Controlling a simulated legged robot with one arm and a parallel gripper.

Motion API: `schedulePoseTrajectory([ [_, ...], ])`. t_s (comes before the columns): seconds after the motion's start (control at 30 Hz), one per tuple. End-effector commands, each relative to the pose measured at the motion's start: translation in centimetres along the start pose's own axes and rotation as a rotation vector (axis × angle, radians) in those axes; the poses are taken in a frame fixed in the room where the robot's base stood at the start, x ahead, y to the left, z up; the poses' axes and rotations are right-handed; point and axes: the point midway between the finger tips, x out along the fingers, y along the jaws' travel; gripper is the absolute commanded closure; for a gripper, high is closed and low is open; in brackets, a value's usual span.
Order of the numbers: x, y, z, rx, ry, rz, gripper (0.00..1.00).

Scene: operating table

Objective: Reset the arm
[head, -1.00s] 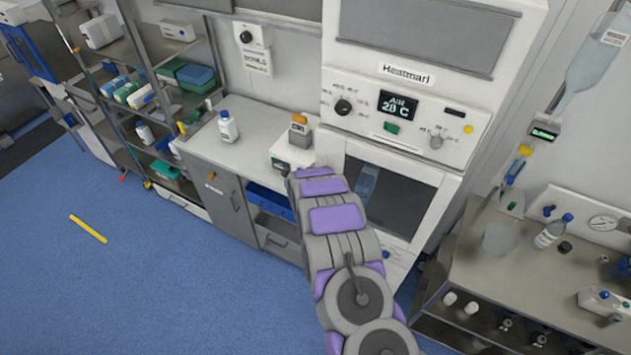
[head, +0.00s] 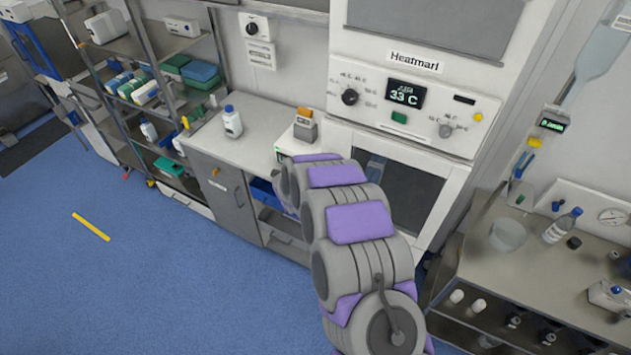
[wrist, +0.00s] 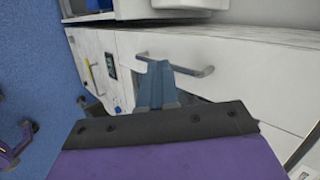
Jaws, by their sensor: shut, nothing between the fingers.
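My arm, grey with purple pads, rises from the bottom of the head view and reaches toward the white counter by the cabinet. Its far end points away, so the fingers are hidden there. In the wrist view my gripper (wrist: 157,85) shows as blue-grey fingers held together in front of a dark bracket and a purple plate. Nothing is between them. They appear in front of a white cabinet front (wrist: 240,98) with a metal bar handle (wrist: 188,69); I cannot tell whether they touch it.
A white bottle (head: 232,122) and a small device with an orange top (head: 305,125) stand on the counter. The heating cabinet (head: 405,190) is just behind my arm. A steel bench (head: 535,275) stands at the right. The blue floor (head: 110,290) at the left is open, with a yellow strip (head: 91,227).

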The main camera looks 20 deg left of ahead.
Motion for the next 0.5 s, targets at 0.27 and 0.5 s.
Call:
schedulePoseTrajectory([
  [0.27, -2.5, 0.0, 0.6, -0.002, 0.002, -0.001, 1.0],
  [0.5, -3.0, -0.1, 0.2, 0.0, -0.001, 0.0, 1.0],
])
